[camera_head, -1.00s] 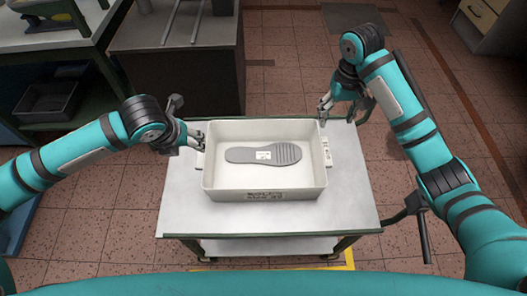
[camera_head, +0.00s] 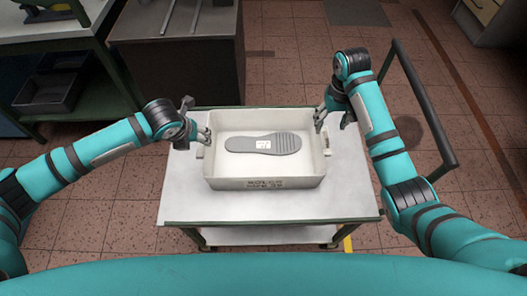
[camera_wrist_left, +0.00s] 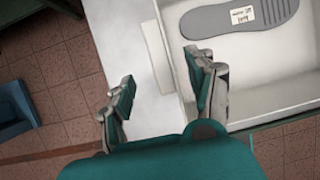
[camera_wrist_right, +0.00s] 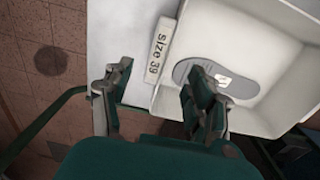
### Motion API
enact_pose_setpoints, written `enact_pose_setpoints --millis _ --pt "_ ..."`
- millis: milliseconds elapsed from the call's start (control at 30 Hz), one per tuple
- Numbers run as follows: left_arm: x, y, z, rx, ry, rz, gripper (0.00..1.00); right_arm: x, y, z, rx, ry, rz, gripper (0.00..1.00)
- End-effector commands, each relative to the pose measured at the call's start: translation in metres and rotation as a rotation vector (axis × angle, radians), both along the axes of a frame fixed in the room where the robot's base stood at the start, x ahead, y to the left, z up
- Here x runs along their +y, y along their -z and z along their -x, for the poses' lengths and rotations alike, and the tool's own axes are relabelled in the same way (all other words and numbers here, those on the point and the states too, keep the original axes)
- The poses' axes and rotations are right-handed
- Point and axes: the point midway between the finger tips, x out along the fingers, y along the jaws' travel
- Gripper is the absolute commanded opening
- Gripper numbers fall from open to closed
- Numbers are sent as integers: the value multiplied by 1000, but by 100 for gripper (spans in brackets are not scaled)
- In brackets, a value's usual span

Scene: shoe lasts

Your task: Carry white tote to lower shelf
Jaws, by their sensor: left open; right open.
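The white tote (camera_head: 265,184) stands upright on the top of a small trolley table (camera_head: 345,205). A grey shoe sole (camera_head: 240,144) with a white label lies flat in it. My left gripper (camera_head: 206,138) is open at the tote's left side; in the left wrist view its fingers (camera_wrist_left: 165,95) lie either side of the tote's wall region, one over the rim. My right gripper (camera_head: 322,122) is open at the tote's right side. I cannot tell whether any finger touches the tote.
The trolley's lower shelf (camera_head: 265,236) shows under the top, partly hidden. A green-framed rack at the upper left holds a dark bin (camera_head: 52,90) low down. A dark cabinet (camera_head: 170,70) stands behind the trolley.

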Motion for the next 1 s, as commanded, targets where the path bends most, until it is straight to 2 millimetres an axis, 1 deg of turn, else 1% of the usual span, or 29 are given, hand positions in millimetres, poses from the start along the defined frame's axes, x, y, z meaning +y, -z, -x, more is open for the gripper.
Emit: enact_pose_setpoints --millis 33,200,300,400,600,900,1000 --pt "-1 11 -4 3 -2 0 57 0 12 1 6 0 1 58" --pt "-3 41 -17 2 -2 1 57 0 45 1 5 -1 0 58" --pt "-4 56 -22 1 -1 -1 57 0 61 1 4 -1 0 58" --pt "-5 67 -28 1 0 1 57 0 73 1 3 0 0 58" --pt "-6 77 -32 0 0 1 57 0 85 0 1 -1 0 58" --pt "-5 78 -33 0 0 1 57 0 86 0 0 -1 0 58" --pt "-5 78 -33 0 0 0 44 0 86 0 0 -1 0 44"
